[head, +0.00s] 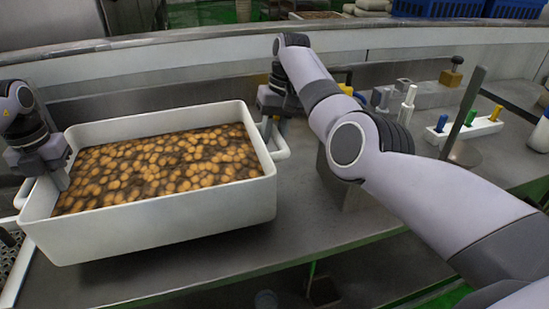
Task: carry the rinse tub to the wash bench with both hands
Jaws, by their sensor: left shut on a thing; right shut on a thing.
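The rinse tub (165,215) is a white rectangular tub filled with round tan-brown pieces in dark liquid. It is at the left of the head view, over a grey metal bench (330,240). I cannot tell whether its base touches the bench. My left gripper (62,180) is shut on the tub at its left end. My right gripper (268,130) is shut on the tub at its right end, by the white handle there. The fingertips are partly hidden by the tub rim and handle.
A white rack (470,130) with coloured pegs and a grey block (430,95) stand at the right. An upright grey plate (468,110) is near them. My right arm crosses the bench. Blue crates (455,8) are at the back. The bench's front edge lies below the tub.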

